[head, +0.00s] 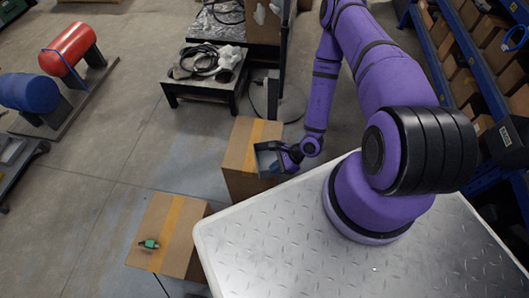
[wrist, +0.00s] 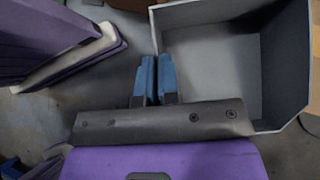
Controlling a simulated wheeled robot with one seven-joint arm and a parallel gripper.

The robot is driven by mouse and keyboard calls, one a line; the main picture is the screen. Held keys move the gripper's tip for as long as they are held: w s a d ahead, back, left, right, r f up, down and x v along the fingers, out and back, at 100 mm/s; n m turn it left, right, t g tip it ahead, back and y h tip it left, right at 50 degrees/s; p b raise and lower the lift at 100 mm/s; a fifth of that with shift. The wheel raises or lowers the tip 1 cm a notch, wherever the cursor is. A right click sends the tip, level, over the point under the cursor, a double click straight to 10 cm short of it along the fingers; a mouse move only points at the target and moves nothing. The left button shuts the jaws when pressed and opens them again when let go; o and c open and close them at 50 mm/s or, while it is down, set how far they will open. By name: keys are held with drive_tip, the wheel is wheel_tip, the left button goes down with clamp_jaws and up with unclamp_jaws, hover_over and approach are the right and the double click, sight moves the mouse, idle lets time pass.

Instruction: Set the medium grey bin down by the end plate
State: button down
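The grey bin (head: 266,160) is at the tip of my arm in the head view, small and partly covered by my gripper (head: 287,157). In the wrist view the open-topped bin (wrist: 205,75) fills the upper right, and its inside looks empty. My gripper's blue fingertips (wrist: 157,78) are close together with the bin's left wall between them, so it is shut on that wall. The bin overlaps the tall cardboard box in the head view; whether it touches the box is unclear. I cannot make out an end plate.
The tall cardboard box (head: 238,158) with a tape strip stands beside my base. Another cardboard box (head: 153,218) nearer bears a small green and black item (head: 149,244). A low dark table (head: 204,88) holds cables behind. Shelving (head: 480,60) stands right. Open floor (head: 95,160) lies left.

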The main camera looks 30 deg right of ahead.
drive_tip(key=w+d+r+m+t+h, duration=0.1)
drive_tip(key=w+d+r+m+t, duration=0.15)
drive_tip(key=w+r, duration=0.7)
drive_tip(key=w+d+r+m+t+h, duration=0.15)
drive_tip(key=w+d+r, duration=0.25)
drive_tip(key=w+r, duration=0.55)
drive_tip(key=w+r+m+h, duration=0.1)
drive_tip(key=w+r+m, duration=0.1)
drive_tip(key=r, duration=0.7)
drive_tip(key=w+a+r+m+t+h, duration=0.1)
drive_tip(key=w+r+m, duration=0.2)
drive_tip(key=r, duration=0.7)
drive_tip(key=w+r+m+t+h, duration=0.1)
drive_tip(key=w+r+m, duration=0.1)
drive_tip(key=w+r, duration=0.4)
wheel_tip(320, 180, up, 4)
drive_tip(key=shift+a+f+m+h, duration=0.1)
drive_tip(key=shift+a+m+h, duration=0.25)
drive_tip(key=shift+m, duration=0.05)
drive_tip(key=shift+s, duration=0.15)
